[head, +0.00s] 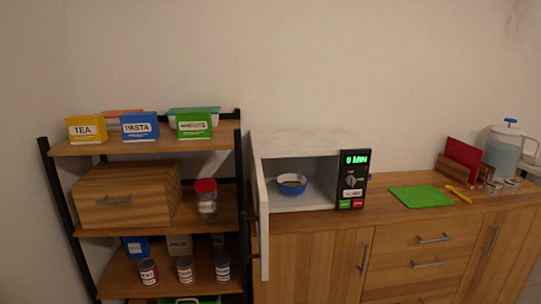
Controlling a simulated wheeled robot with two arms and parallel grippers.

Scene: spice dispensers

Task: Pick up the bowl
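The bowl (291,187) is blue on the outside with a pale rim. It sits upright inside the microwave (310,141), on its floor left of the control panel. Something brownish shows inside the bowl, too small to make out. The microwave door (261,213) stands open, swung out toward me on the left side. Neither of my grippers shows in the head view.
A wooden counter (390,216) holds the microwave, a green cutting board (421,196), a yellow-handled utensil (458,194) and a pitcher (505,151). A shelf with a wooden box (125,197), a red-lidded jar (206,198), boxes and cans stands left of the open door.

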